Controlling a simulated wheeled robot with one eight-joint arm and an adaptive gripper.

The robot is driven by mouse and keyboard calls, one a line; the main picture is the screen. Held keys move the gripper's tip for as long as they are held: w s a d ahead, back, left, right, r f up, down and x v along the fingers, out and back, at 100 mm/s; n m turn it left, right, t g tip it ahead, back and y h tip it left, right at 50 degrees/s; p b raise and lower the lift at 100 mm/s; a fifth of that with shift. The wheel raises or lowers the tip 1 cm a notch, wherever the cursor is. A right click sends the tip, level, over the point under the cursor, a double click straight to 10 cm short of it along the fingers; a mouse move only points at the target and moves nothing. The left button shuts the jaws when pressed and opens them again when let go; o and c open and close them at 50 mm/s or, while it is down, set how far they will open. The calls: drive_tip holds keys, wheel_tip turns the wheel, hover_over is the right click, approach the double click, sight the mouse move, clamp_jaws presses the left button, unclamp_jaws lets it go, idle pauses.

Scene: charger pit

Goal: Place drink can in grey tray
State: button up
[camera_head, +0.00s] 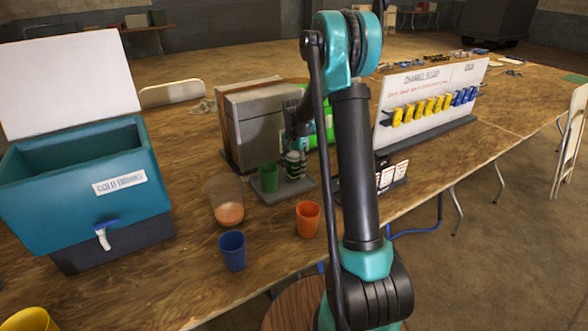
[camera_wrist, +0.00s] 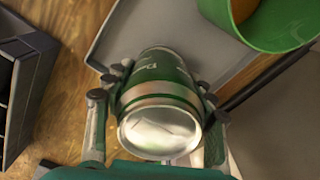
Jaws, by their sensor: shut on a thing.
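The green drink can (camera_head: 293,167) has a pale band and a silver end. In the wrist view the can (camera_wrist: 158,95) lies between the fingers of my gripper (camera_wrist: 158,84), which is shut on it. The grey tray (camera_head: 272,198) is on the table. In the wrist view the can is in front of the tray (camera_wrist: 108,45). In the head view the can is over the tray's right part; whether it touches the surface I cannot tell. A green cup (camera_head: 269,175) stands on the tray, left of the can.
A grey box (camera_head: 255,120) stands behind the tray. A dark rack with cards (camera_head: 392,176) is to the right. An orange cup (camera_head: 308,219), a blue cup (camera_head: 232,250) and a clear tumbler (camera_head: 227,205) stand in front. A teal cooler (camera_head: 85,195) is at left.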

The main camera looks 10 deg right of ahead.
sight(294, 153)
drive_tip(key=o, duration=1.5)
wheel_tip(294, 153, up, 12)
drive_tip(key=shift+r, duration=0.1)
